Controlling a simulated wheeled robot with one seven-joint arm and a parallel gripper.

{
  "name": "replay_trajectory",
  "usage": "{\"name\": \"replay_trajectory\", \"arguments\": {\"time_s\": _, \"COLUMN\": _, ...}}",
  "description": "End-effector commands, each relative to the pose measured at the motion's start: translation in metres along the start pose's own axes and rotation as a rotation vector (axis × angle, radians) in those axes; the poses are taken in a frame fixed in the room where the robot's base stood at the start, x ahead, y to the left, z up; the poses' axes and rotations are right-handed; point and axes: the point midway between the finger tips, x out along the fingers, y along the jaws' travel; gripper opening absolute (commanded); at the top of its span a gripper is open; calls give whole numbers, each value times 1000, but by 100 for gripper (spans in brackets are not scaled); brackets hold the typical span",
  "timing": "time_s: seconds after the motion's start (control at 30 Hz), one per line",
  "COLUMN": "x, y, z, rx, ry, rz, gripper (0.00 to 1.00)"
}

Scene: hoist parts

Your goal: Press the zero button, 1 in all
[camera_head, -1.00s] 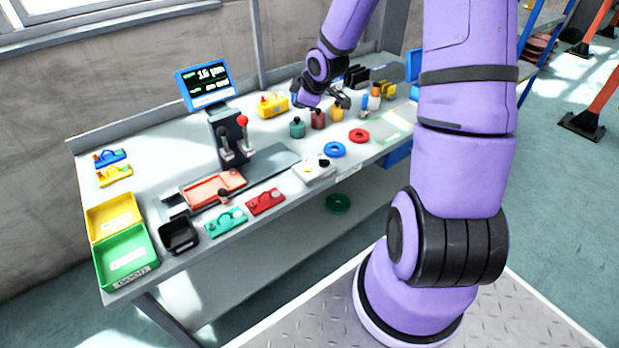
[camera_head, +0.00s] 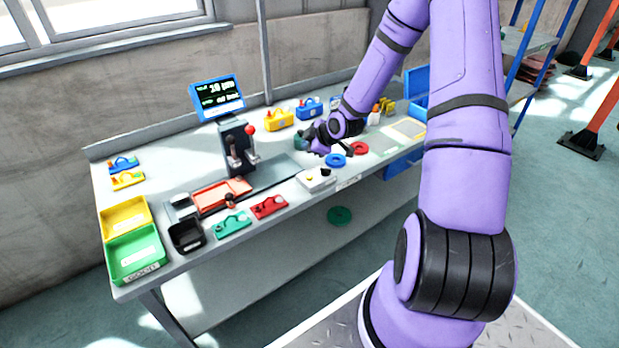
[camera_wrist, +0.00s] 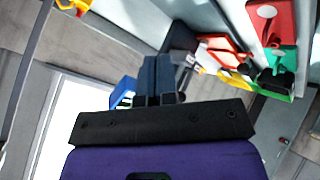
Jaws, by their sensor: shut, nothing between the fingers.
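A small white box (camera_head: 316,179) with a yellowish button (camera_head: 309,180) and a dark button (camera_head: 325,172) sits at the table's front edge. Its labels are too small to read, so I cannot tell which button is zero. My gripper (camera_head: 347,149) is over the table behind and to the right of the box, near the blue ring, apart from the box. In the wrist view its dark fingers (camera_wrist: 158,80) are together and empty. The white box is not clearly visible in the wrist view.
A blue ring (camera_head: 336,160) and a red ring (camera_head: 359,148) lie near my gripper. A press stand (camera_head: 238,148) with a display (camera_head: 217,97) stands to the left. Red (camera_head: 269,207) and green (camera_head: 233,224) parts lie left of the box, near the front edge.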

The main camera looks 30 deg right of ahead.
Motion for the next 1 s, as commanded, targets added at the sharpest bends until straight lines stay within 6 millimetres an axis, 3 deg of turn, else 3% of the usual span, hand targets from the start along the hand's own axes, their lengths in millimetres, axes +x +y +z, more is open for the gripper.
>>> {"name": "replay_trajectory", "arguments": {"time_s": 1.0, "x": 60, "y": -44, "z": 44, "rx": 1, "ry": 0, "rz": 0, "gripper": 0}}
